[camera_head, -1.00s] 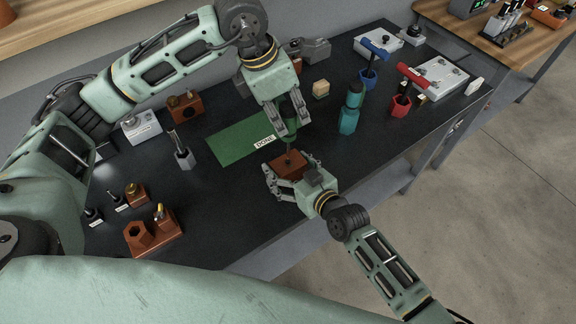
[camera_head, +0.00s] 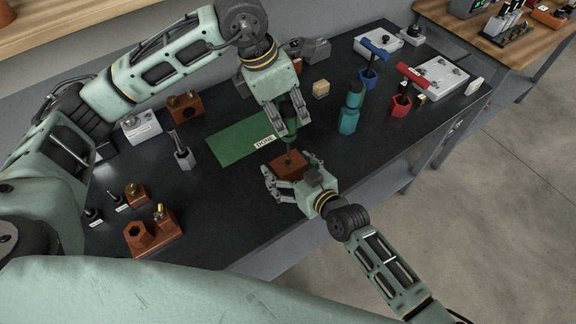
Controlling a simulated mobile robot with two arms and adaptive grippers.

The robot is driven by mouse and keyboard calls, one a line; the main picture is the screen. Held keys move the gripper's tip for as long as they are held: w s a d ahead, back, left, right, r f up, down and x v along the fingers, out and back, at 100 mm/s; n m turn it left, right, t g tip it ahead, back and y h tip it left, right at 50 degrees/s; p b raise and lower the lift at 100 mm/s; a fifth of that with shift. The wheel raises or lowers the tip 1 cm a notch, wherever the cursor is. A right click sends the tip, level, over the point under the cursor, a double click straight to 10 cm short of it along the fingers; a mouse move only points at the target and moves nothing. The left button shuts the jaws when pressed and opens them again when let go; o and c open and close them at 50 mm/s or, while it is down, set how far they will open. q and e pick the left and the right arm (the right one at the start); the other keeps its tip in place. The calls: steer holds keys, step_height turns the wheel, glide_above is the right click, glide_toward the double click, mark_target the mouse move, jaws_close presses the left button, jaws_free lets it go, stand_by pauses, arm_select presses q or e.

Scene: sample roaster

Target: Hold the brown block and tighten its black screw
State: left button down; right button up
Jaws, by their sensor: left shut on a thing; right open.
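The brown block (camera_head: 289,163) sits on the dark tabletop in the middle of the view. My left gripper (camera_head: 291,131) is above it, shut on a green-handled screwdriver (camera_head: 290,143) that points down. The screwdriver's tip is at the top of the block, where a small dark spot shows; the black screw itself is too small and covered to make out. My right gripper (camera_head: 292,176) is open, with its fingers spread on either side of the block at table height. I cannot tell whether either finger touches the block.
A green mat (camera_head: 232,140) with a "DONE" label lies left of the block. A teal bottle-shaped tool (camera_head: 349,116) stands to the right. Red (camera_head: 401,104) and blue (camera_head: 368,78) holders are further right. Other brown blocks (camera_head: 150,233) are at the front left. The table's front edge is near my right arm.

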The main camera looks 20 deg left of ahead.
steer(key=shift+r, duration=0.25)
stand_by(0.3)
steer(key=shift+c, duration=0.5)
steer(key=c, duration=1.3)
